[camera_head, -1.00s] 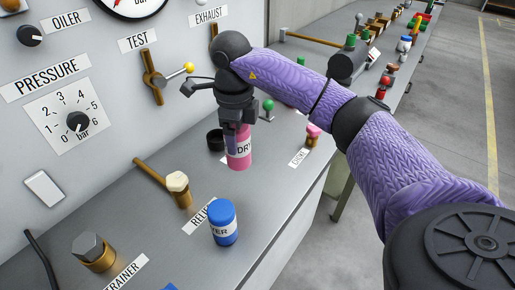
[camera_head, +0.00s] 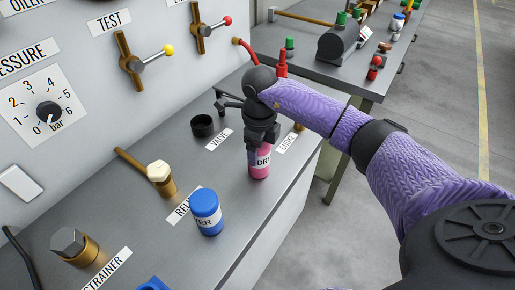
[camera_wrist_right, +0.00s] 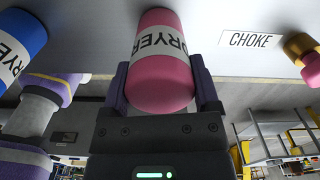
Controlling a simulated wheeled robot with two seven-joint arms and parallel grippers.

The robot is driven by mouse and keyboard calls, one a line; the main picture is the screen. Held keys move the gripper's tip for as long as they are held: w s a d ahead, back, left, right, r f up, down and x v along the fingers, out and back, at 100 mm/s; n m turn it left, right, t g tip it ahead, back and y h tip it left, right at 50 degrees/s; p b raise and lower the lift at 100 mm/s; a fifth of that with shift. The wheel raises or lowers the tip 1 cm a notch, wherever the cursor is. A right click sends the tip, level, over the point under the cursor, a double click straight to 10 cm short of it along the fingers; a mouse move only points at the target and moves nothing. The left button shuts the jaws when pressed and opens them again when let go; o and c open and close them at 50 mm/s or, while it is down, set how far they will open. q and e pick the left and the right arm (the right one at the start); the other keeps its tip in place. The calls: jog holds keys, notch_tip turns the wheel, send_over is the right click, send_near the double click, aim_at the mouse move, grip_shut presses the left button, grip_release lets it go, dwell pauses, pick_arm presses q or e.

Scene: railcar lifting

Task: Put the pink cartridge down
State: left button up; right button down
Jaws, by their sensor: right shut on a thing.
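The pink cartridge (camera_head: 259,170), with a white DRYER label, is upright near the front edge of the grey bench (camera_head: 150,235). My right gripper (camera_head: 261,148) is shut on its upper part from above. In the right wrist view the pink cartridge (camera_wrist_right: 160,75) sits between both fingers, its far end towards the bench top. I cannot tell whether its base touches the bench. My left gripper is not in view.
A black open cup (camera_head: 202,126) stands by the VALVE label, left of the cartridge.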

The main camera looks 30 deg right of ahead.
grip_release()
jog(key=shift+f, duration=0.1)
jog(key=shift+r, duration=0.3)
notch_tip(320, 180, up, 11)
jog(key=shift+r+p, duration=0.1)
jog(key=shift+p, duration=0.9)
jog(key=shift+r, duration=0.3)
